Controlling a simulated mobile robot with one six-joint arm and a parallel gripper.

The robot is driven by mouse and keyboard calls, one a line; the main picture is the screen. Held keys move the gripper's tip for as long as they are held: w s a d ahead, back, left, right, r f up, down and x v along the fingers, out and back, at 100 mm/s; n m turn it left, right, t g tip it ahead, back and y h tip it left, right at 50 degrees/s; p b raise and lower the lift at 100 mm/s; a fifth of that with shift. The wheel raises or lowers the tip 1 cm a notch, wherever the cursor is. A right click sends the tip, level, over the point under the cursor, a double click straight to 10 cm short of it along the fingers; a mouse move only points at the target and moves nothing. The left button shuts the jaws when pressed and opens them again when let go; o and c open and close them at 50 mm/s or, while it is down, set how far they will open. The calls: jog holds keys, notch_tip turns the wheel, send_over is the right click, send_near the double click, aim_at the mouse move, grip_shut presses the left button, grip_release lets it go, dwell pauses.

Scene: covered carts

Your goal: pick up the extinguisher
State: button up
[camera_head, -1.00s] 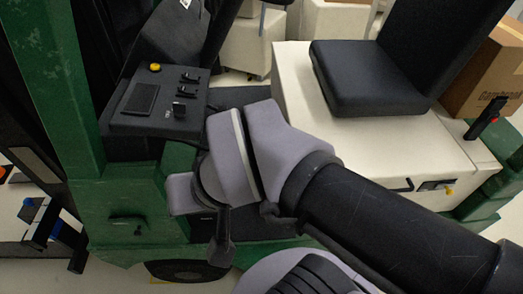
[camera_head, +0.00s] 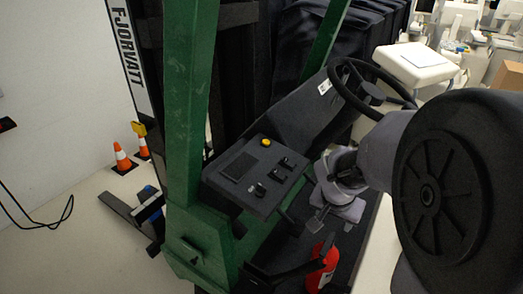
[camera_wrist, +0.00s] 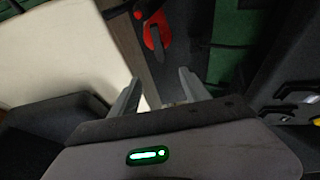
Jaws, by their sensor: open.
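The red extinguisher (camera_head: 322,268) stands low in the forklift's footwell in the head view, partly cut off by the lower edge and crossed by dark parts. In the wrist view its red body and handle area (camera_wrist: 153,18) show at the top, with a dark part hanging down from it. My gripper (camera_wrist: 160,85) is open and empty, its two grey fingers pointing toward the extinguisher, still apart from it. In the head view my gripper (camera_head: 326,218) hangs just above the extinguisher, partly hidden by my arm.
The green forklift post (camera_head: 190,100), control panel (camera_head: 250,175) and steering wheel (camera_head: 372,85) stand close around my arm. A pale surface (camera_wrist: 60,50) fills the left of the wrist view. Traffic cones (camera_head: 122,158) stand on open floor at the left.

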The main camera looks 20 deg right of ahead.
jog(key=b, duration=0.5)
send_near(331, 237)
jog(key=x, duration=0.5)
jog(key=shift+d, duration=0.4)
jog(key=x, duration=0.2)
jog(key=b+x, duration=0.1)
jog(key=x, duration=0.1)
jog(key=a+b+x, duration=0.1)
jog(key=shift+d+f, duration=0.1)
jog(key=shift+f, duration=0.45)
jog(key=shift+r, duration=0.15)
grip_shut()
jog(key=shift+w, duration=0.1)
